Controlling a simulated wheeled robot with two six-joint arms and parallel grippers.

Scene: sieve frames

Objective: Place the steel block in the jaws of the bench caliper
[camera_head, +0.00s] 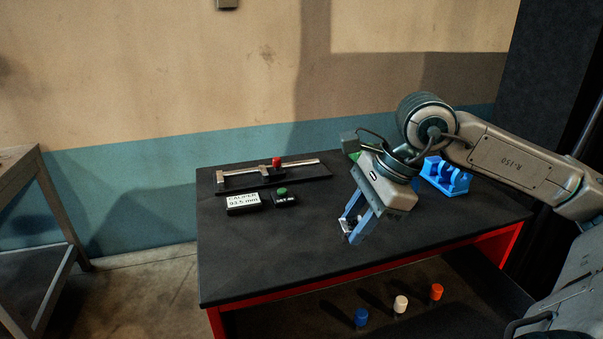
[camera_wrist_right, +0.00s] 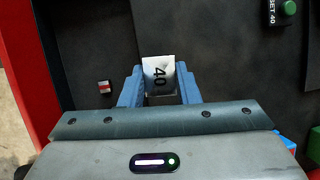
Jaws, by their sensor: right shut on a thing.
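The steel block (camera_wrist_right: 160,70), marked 40, is between the blue fingers of my right gripper (camera_wrist_right: 160,90) in the right wrist view. In the head view my right gripper (camera_head: 354,229) points down at the middle right of the bench, shut on the block, which is mostly hidden there. I cannot tell whether the block touches the bench top. The bench caliper (camera_head: 310,161) lies at the back left of the bench, away from my gripper. Its jaws stand apart, with nothing seen between them, and a red knob (camera_head: 276,162) is on its slider. My left gripper is out of view.
A display (camera_head: 243,202) reads CALIPER 93.5 mm. Beside it is a box with a green button (camera_head: 282,191), marked SET 40. A blue holder (camera_head: 446,178) stands behind my arm. A small red-and-white piece (camera_wrist_right: 105,87) is near the block. The bench (camera_head: 260,265) is clear at front left.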

